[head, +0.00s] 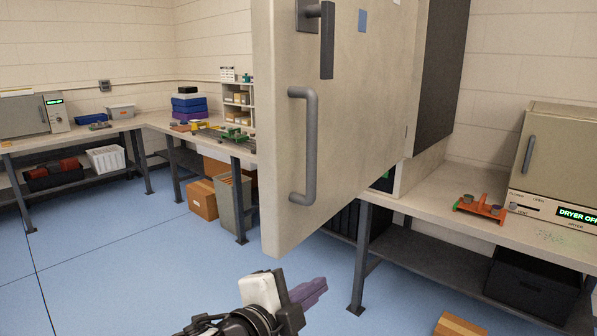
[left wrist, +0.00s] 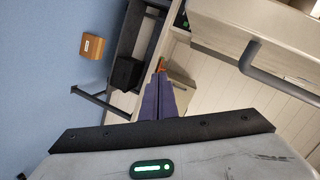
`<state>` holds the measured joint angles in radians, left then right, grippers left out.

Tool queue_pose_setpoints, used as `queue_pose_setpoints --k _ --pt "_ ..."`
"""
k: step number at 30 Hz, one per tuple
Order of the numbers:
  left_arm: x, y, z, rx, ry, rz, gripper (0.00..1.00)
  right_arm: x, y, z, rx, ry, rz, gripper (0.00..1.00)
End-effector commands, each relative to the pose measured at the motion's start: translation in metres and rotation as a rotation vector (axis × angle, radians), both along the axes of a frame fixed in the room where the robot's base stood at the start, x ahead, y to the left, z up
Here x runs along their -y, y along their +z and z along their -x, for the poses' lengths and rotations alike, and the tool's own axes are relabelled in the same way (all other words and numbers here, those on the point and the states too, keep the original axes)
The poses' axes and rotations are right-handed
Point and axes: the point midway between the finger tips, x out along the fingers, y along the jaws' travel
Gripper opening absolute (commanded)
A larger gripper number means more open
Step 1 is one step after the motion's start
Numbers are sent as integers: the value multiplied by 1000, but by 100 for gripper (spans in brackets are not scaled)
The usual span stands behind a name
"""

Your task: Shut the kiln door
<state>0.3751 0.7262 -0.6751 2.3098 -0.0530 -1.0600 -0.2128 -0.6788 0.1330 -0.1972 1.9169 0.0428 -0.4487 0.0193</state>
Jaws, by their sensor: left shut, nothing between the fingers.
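The kiln door (head: 358,110) is a large beige slab standing open, swung out toward me in the head view. It has a grey vertical bar handle (head: 311,145) and a dark latch lever (head: 327,40) above it. A dark panel (head: 441,75) of the kiln shows behind it. My left gripper (head: 314,291), with purple fingers, is shut and empty below the door's lower edge, apart from the handle. In the left wrist view the purple fingertips (left wrist: 160,75) are together, and the handle (left wrist: 268,76) lies to their right. My right gripper is not in view.
A bench (head: 480,222) at right holds an orange fixture (head: 480,208) and a beige dryer (head: 560,160). A cardboard box (head: 457,326) lies on the floor at lower right. Benches line the back left wall. The blue floor (head: 120,260) at left is clear.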

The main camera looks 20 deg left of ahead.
Motion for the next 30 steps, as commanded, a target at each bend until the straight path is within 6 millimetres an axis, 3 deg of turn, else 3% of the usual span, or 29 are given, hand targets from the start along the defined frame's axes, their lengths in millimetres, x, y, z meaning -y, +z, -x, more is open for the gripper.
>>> queue_pose_setpoints --k 1,3,6,10,17,30 --pt "-10 38 -4 78 7 -92 0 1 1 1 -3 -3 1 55" --pt "-23 75 -4 152 29 -194 0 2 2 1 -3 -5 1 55" --pt "-41 118 -1 236 71 -309 0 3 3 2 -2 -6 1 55" --pt "-59 152 6 301 119 -401 0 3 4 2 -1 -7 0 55" --pt "-68 169 -1 330 150 -445 0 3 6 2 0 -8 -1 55" --pt "-67 169 -75 329 148 -441 0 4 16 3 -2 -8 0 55"
